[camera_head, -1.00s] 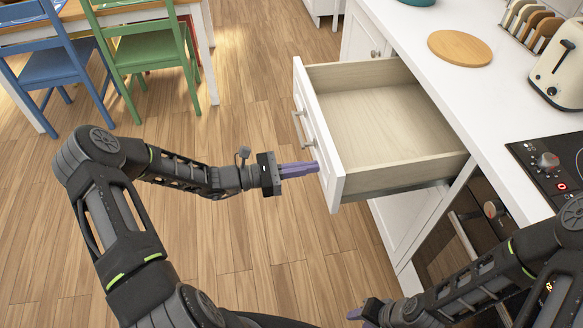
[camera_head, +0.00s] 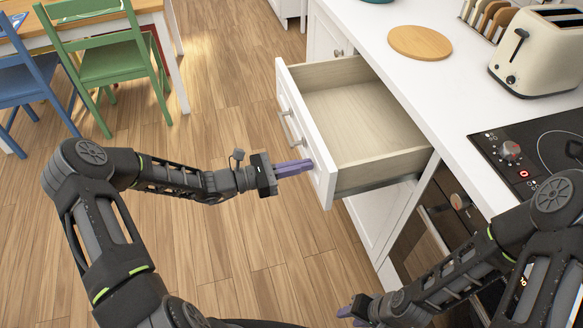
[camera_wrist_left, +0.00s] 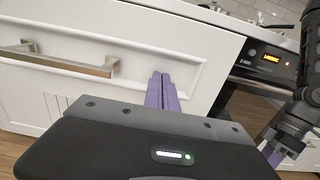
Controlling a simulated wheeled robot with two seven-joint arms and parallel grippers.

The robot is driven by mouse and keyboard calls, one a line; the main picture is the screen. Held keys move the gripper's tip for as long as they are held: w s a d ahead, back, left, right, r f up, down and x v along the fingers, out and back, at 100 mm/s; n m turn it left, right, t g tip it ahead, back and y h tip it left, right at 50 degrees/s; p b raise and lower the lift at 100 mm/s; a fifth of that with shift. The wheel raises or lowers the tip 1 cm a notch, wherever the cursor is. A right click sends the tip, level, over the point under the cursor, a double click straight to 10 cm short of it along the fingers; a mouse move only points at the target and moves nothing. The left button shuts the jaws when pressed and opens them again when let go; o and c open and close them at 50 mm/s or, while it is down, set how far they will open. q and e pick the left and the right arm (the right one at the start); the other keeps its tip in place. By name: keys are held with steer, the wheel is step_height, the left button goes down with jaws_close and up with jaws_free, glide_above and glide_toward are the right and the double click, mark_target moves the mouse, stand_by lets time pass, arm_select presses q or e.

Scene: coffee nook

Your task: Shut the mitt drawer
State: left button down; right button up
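The mitt drawer (camera_head: 309,139) is a white-fronted drawer standing open under the counter, its pale wooden inside (camera_head: 362,115) bare where I can see it. A metal bar handle (camera_head: 291,128) is on its front. My left gripper (camera_head: 311,164) is shut and empty, its purple fingers pointing at the drawer front near the end closer to me, beside the handle. The fingertips (camera_wrist_left: 160,76) meet or nearly meet the front panel in the wrist view; exact contact I cannot tell. My right gripper (camera_head: 341,311) is low, near the bottom edge, partly hidden by its arm.
The white counter (camera_head: 437,103) holds a round wooden board (camera_head: 420,42), a toaster (camera_head: 538,55) and a cooktop (camera_head: 545,150). An oven (camera_head: 437,215) is below the cooktop. Green (camera_head: 103,65) and blue (camera_head: 25,80) chairs stand far left. Floor (camera_head: 215,110) left of the drawer is clear.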

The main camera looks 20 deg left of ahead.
arm_select(q)
steer(key=b+x, duration=0.1)
steer(key=x, duration=0.8)
steer(key=shift+d+f+b, duration=0.15)
steer(key=shift+d+b, duration=0.05)
steer(key=shift+b, duration=0.15)
steer(key=b, duration=0.6)
glide_above(396, 144)
steer(key=s+a, duration=0.1)
steer(key=s, duration=0.5)
steer(key=shift+w+a, duration=0.15)
steer(key=shift+w+d, duration=0.15)
steer(key=shift+d, duration=0.1)
steer(key=shift+r, duration=0.35)
steer(key=shift+r, duration=0.15)
steer(key=shift+a, duration=0.1)
